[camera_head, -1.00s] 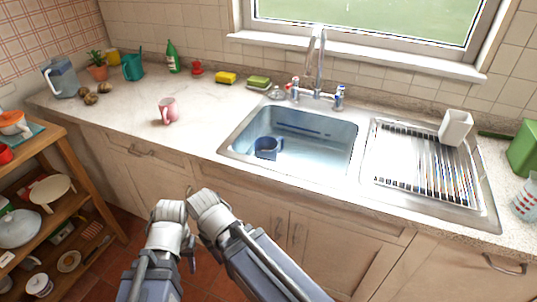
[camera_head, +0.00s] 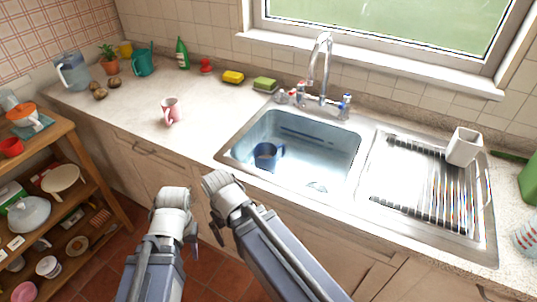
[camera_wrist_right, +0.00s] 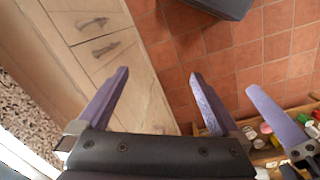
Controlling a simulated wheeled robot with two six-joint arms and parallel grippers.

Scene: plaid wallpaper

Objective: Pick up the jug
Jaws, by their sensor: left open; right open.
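A translucent blue-grey jug (camera_head: 72,73) with a handle stands upright at the far left end of the counter (camera_head: 205,95). Nothing touches it. My left gripper (camera_head: 191,238) is low in front of the cabinets, well below the counter and far from the jug; its fingers are small and partly hidden in the head view. It also shows at the right edge of the right wrist view (camera_wrist_right: 282,92), open. My right gripper (camera_wrist_right: 160,73) is open and empty, with floor and cabinet front behind its fingers. The jug is not in the wrist view.
A loaded wooden shelf (camera_head: 98,172) stands at left.

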